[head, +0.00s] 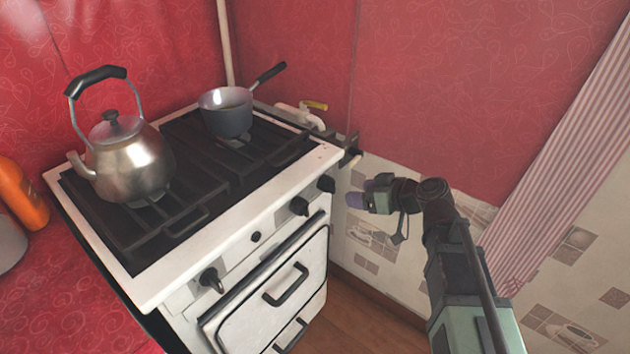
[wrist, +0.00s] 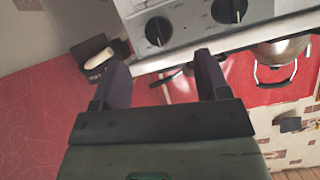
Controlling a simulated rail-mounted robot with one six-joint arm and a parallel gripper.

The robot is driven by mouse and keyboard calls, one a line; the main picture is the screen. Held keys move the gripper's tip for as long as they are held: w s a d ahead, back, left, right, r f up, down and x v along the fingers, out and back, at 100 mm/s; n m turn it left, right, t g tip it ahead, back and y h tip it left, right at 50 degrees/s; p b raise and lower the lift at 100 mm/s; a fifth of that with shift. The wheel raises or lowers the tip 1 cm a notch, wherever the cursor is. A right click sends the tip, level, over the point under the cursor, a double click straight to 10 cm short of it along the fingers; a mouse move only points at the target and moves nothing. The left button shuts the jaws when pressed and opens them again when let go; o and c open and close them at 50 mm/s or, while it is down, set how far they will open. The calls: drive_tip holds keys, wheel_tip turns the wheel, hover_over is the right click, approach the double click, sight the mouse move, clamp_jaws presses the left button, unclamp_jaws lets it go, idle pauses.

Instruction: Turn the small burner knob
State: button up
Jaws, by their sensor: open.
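The front panel of the white stove (head: 228,262) carries several dark knobs in the head view. They are a left knob (head: 210,279), a smaller round one (head: 256,237), a right knob (head: 299,206) and a far-right knob (head: 326,184). I cannot tell from markings which is the small burner knob. My gripper (head: 361,194) is open and empty, to the right of the far-right knob and apart from it. In the wrist view, one dark knob (wrist: 158,31) lies ahead of the gap between my fingertips (wrist: 161,62), and a second knob (wrist: 229,10) is to its right.
A steel kettle (head: 130,160) stands on the left of the black grates, and a small saucepan (head: 226,110) stands at the back. The oven door handle (head: 286,285) juts out below the knobs. The tiled wall (head: 385,260) is close behind my gripper. An orange bottle (head: 22,195) is far left.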

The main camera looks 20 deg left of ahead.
sight(335, 187)
drive_tip(key=shift+n+t, duration=0.3)
drive_tip(key=shift+n, duration=0.5)
drive_tip(key=b+x, duration=0.1)
drive_tip(key=x, duration=0.2)
drive_tip(key=b+x, duration=0.1)
drive_tip(key=x, duration=0.2)
drive_tip(key=b+x, duration=0.2)
drive_tip(key=x, duration=0.1)
drive_tip(key=shift+w+a+r, duration=0.25)
drive_tip(key=shift+w, duration=0.05)
drive_tip(key=shift+w+a+y, duration=0.1)
drive_tip(key=shift+a+y, duration=0.2)
drive_tip(key=shift+a, duration=0.05)
drive_tip(key=c, duration=0.9)
